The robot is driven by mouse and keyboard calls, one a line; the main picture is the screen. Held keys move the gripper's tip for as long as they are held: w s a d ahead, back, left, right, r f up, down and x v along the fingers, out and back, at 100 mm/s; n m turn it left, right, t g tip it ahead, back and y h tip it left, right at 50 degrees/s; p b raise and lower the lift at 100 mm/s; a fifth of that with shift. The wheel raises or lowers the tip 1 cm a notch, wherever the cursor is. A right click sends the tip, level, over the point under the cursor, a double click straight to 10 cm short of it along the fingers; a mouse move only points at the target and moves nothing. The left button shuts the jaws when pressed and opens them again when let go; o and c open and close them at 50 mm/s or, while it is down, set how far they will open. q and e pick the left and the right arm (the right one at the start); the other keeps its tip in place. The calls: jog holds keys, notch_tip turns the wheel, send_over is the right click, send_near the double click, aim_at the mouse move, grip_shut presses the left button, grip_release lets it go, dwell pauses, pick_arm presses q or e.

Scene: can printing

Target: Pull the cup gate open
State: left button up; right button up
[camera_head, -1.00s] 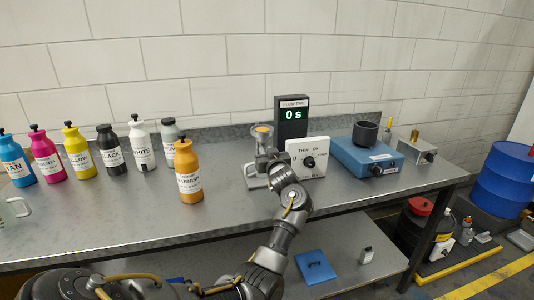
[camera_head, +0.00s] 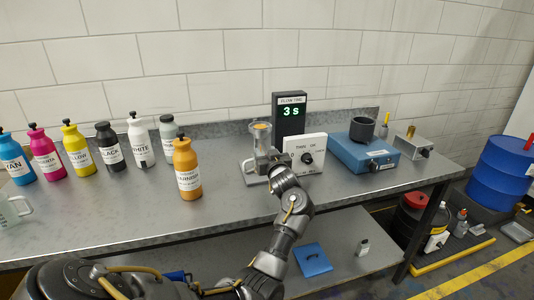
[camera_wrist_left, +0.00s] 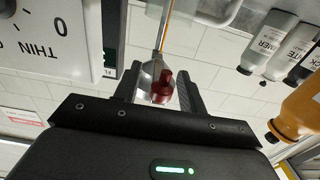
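The clear viscosity cup (camera_head: 261,142) with an orange top stands in its stand at the back middle of the bench. My left gripper (camera_head: 272,166) is at its lower part, and my wrist partly hides the stand. In the left wrist view a red knob (camera_wrist_left: 162,86) sits between the two fingers (camera_wrist_left: 160,88) in front of a silver cone-shaped part (camera_wrist_left: 149,72). The fingers look apart, with a gap on the knob's left side; whether the right finger touches it is unclear. My right gripper is out of view.
The flow timer (camera_head: 290,112) reads 3 s. The THIN knob panel (camera_head: 305,152) stands close right of my gripper. The varnish bottle (camera_head: 187,170) and several ink bottles stand left. A blue device (camera_head: 362,153) is right. The front left bench is mostly clear.

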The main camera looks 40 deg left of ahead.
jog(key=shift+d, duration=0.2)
pick_arm(q)
jog(key=shift+d, duration=0.1)
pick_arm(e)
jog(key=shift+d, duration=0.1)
pick_arm(q)
jog(key=shift+s+d, duration=0.25)
jog(key=shift+d, duration=0.05)
jog(key=b+v, duration=0.1)
jog(key=v, duration=0.9)
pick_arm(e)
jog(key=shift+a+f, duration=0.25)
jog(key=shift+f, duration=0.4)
